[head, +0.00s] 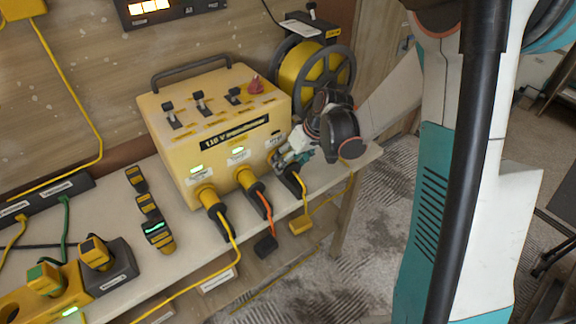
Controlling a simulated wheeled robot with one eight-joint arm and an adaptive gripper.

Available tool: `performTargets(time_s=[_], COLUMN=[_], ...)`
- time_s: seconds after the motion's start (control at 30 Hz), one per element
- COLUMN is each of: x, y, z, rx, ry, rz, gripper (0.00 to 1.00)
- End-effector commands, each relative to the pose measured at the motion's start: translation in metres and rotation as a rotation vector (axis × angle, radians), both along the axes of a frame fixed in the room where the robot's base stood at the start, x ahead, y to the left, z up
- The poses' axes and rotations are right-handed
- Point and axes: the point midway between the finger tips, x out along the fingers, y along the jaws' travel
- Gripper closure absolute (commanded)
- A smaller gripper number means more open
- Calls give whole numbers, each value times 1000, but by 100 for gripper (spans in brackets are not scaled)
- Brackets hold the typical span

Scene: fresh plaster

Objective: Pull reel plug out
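A yellow 110 V supply box (215,130) stands on the bench with a row of sockets on its front. Yellow plugs sit in the left socket (206,195) and the middle socket (245,178). My gripper (282,160) is at the right socket and hides most of it, so the plug there is not clearly visible. The cable reel (303,72), wound with yellow cable, stands behind the box. I cannot tell whether the fingers are closed on a plug.
An orange cable (268,208) runs from the middle plug to a dark block (265,246). Several small yellow-and-black devices (150,208) lie left of the box. A yellow socket unit (40,300) is at lower left. The bench's right edge is close to my gripper.

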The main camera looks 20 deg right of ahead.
Motion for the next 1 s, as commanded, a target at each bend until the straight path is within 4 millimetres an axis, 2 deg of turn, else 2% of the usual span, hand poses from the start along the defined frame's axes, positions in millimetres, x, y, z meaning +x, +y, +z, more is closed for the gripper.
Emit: performTargets(time_s=[0.13,0.47,0.7,0.73,0.87,1.0], x=[3,4,4,4,-1,-22], y=[3,5,5,5,2,-5], z=[-11,-13,-13,-13,-13,-13], rx=[0,0,0,0,0,1], ry=[0,0,0,0,0,1], rz=[0,-1,0,-1,-1,-3], gripper=[38,38,90,94,94,94])
